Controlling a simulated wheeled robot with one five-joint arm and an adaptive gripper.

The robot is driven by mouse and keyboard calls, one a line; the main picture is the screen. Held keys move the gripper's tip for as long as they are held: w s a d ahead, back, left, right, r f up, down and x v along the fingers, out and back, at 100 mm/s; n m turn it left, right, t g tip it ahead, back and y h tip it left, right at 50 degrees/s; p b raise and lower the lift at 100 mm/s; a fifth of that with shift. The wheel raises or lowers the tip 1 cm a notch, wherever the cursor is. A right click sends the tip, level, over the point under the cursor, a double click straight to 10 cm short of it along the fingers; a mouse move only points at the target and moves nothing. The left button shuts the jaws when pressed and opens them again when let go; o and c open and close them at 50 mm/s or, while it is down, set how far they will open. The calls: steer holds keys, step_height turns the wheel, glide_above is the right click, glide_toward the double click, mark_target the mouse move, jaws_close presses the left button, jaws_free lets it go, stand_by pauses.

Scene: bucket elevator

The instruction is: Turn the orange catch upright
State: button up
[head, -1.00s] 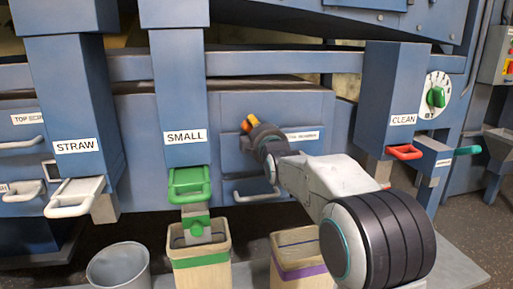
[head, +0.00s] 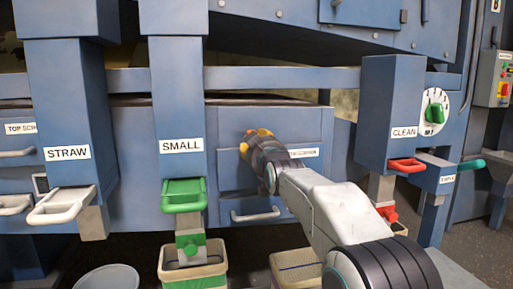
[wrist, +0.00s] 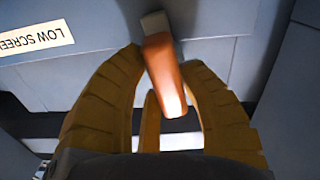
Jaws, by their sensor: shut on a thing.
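The orange catch (wrist: 166,75) is a short bar with a grey end on the blue panel in the wrist view. In the head view my gripper (head: 257,141) is against the panel, left of the label (head: 304,153). The fingers mostly hide the catch there, so its exact angle is hard to tell.
A drawer handle (head: 255,215) is below my gripper. The "SMALL" chute (head: 178,100) with its green handle (head: 184,195) stands to the left. The "CLEAN" chute (head: 392,95) with its red handle (head: 406,165) stands to the right. Bins (head: 192,265) stand below.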

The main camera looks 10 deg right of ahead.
steer(key=shift+m, duration=0.7)
steer(key=shift+a+r, duration=0.1)
steer(key=o, duration=1.2)
steer(key=s, duration=1.2)
